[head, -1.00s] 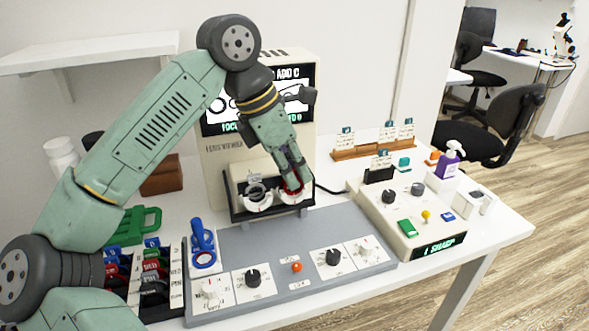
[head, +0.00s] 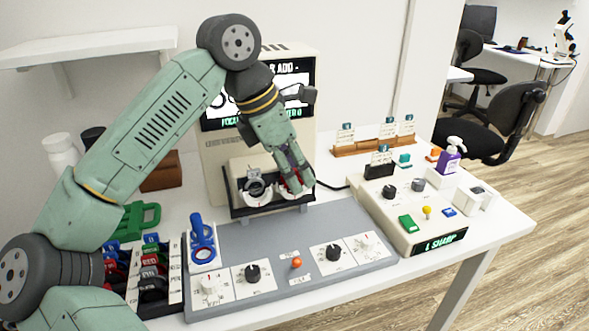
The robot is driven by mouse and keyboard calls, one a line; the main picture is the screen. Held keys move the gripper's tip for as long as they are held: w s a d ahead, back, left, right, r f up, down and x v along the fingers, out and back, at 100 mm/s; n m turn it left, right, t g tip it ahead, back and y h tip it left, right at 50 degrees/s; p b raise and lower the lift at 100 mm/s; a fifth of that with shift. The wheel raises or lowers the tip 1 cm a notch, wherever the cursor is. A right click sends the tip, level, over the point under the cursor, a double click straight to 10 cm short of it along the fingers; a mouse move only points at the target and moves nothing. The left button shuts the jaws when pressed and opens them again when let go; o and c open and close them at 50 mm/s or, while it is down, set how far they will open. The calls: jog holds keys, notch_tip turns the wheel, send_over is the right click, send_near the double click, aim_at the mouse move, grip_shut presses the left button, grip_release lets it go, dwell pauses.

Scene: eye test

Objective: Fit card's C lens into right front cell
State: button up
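My gripper (head: 298,184) points down over the right front cell (head: 308,186) of the dark two-cell frame (head: 262,210). It looks shut on a red lens (head: 291,178), of which only slivers of red show between the fingers. The lens appears just above the cell; exact contact is hidden, and its letter is unreadable. The left cell (head: 255,190) shows a grey and white ring. A small card (head: 382,156) stands in a black holder (head: 379,171) on the right console; its print is too small to read. The screen (head: 290,80) behind shows "ADD -".
A lens rack (head: 176,285) with red, green and blue pieces stands at front left, partly behind my arm. A blue-handled piece (head: 202,240) stands beside it. A grey dial panel (head: 290,238) lies in front; a purple bottle (head: 450,160) stands right.

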dwell(0.7)
jog(key=v, duration=1.2)
